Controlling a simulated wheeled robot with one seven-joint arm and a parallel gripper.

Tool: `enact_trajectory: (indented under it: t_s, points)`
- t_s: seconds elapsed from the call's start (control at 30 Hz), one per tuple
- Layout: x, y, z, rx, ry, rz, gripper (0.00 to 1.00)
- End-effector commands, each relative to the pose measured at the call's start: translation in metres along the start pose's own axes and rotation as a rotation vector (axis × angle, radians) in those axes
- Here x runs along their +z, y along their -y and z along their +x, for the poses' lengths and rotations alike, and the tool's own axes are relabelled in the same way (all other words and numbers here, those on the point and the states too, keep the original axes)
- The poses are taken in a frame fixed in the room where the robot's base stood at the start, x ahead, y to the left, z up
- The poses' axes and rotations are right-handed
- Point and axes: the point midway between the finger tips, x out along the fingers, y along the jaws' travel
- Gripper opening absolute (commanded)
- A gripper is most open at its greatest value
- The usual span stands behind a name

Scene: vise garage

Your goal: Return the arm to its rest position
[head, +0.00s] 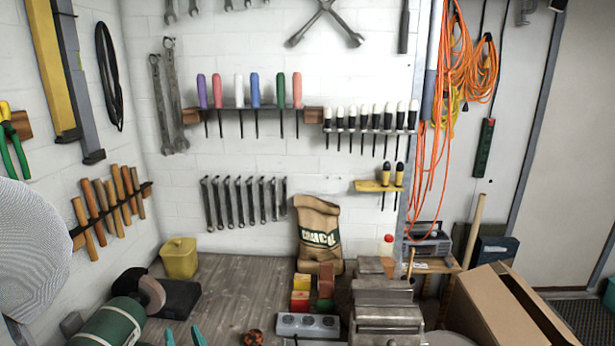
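My gripper is not seen in the head view, and I cannot make out any part of my arm for certain. The wooden workbench (222,282) spans the lower middle. A steel vise (385,312) stands at its front right. Two teal tips (197,336) poke up at the bottom edge and look like tool handles; the rest of them is cut off.
A charcoal sack (318,234), a yellow box (179,258) and a green bench grinder (112,325) stand on the bench. A pale round thing (32,250) fills the left edge. A cardboard box (505,310) stands right. The bench's middle is mostly clear.

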Motion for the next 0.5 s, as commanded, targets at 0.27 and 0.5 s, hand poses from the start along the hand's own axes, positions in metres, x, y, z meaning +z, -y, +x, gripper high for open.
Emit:
enact_trajectory:
  t_s: [0.27,0.5]
  points:
    - [-0.022,-0.029,-0.096,0.108,-0.286,0.057,0.38]
    - [0.011,-0.060,-0.165,0.211,-0.319,0.021,0.38]
